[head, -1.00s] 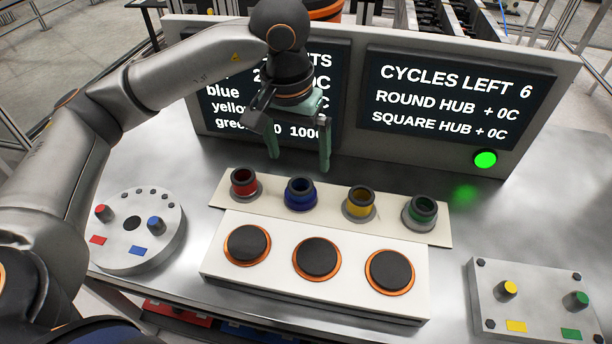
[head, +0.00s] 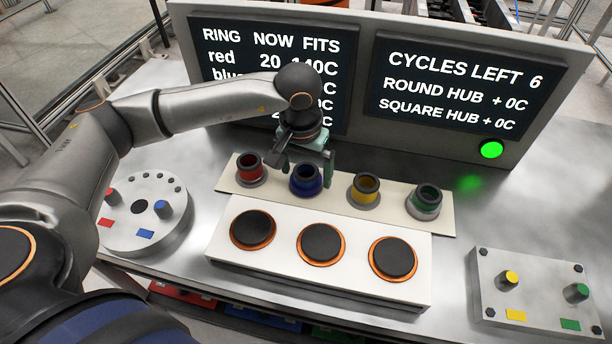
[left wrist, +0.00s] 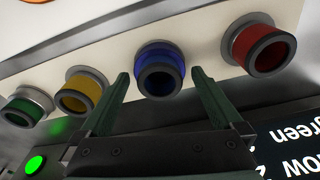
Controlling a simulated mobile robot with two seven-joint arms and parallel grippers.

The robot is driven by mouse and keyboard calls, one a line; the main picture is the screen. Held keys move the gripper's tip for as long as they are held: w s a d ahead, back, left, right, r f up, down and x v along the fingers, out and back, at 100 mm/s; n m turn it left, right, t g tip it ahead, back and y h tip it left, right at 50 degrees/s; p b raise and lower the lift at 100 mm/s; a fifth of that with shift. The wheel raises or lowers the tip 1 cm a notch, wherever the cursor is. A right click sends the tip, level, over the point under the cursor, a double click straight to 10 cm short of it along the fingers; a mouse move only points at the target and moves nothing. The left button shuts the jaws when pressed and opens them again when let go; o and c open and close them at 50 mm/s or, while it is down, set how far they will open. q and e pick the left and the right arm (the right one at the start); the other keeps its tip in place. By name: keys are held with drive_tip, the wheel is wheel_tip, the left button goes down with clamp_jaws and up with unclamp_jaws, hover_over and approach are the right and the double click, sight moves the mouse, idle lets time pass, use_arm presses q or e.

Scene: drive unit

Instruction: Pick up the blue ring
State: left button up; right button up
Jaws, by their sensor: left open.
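The blue ring (head: 306,181) stands on the pale strip, second from the left in a row of coloured rings. My left gripper (head: 304,172) is open and sits low at the blue ring, pointing down. In the left wrist view, the blue ring (left wrist: 160,72) appears between the two green fingertips (left wrist: 162,80), with a visible gap on each side. I cannot tell how far the fingertips reach down beside it. My right gripper is not in view.
The red ring (head: 250,170) stands close on the left, the yellow ring (head: 364,188) on the right, and the green ring (head: 425,201) farther right. A white block with black round pads (head: 320,243) lies in front. The display panel (head: 366,75) rises behind.

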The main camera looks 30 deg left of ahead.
use_arm(q)
drive_tip(key=shift+f, duration=0.3)
drive_tip(key=shift+c, duration=0.4)
drive_tip(key=shift+r, duration=0.1)
clamp_jaws()
drive_tip(key=shift+w, duration=0.1)
